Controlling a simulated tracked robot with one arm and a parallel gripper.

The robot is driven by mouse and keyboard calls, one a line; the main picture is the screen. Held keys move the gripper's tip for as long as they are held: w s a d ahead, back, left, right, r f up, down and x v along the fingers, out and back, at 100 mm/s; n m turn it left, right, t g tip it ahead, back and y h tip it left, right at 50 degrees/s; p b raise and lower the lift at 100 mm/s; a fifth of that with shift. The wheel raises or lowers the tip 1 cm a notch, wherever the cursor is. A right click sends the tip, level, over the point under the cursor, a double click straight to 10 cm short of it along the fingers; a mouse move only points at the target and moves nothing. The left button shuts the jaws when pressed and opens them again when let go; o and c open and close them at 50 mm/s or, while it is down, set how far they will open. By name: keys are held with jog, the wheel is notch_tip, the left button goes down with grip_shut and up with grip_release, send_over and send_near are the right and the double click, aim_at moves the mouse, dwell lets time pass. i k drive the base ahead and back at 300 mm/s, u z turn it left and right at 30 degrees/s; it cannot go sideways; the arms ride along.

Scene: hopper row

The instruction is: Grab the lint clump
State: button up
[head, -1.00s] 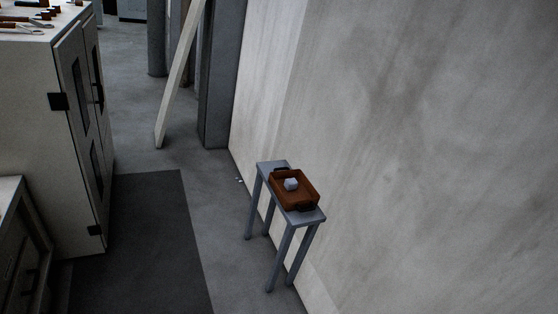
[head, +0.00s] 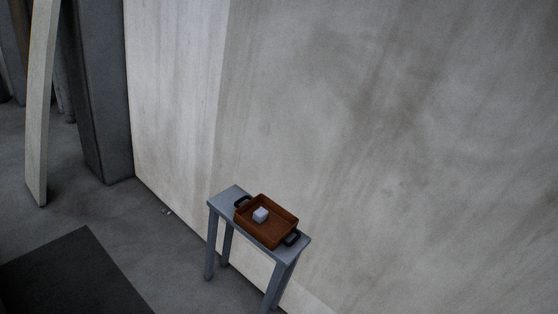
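A small pale grey, blocky lump (head: 260,215), which looks like the lint clump, lies inside a brown tray (head: 282,225) with dark handles at two ends. The lump is toward the left part of the tray, clear of the near wall. The tray sits on a narrow blue-grey stand (head: 228,194) with thin legs, close to the wall. My gripper does not show in the view.
A large stained concrete wall (head: 400,130) stands right behind the stand. A pale plank (head: 40,110) leans beside a dark pillar (head: 100,90) at the left. A dark mat (head: 75,275) lies on the floor at the lower left. Bare floor lies between mat and stand.

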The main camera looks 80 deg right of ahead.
aim_at(260, 214)
jog(key=z, duration=0.5)
jog(key=i, duration=0.95)
jog(key=z, duration=0.95)
jog(key=i, duration=0.45)
jog(key=z, duration=0.3)
jog(key=k, duration=0.55)
jog(key=z, duration=0.2)
jog(key=i, duration=0.55)
jog(key=u, duration=0.15)
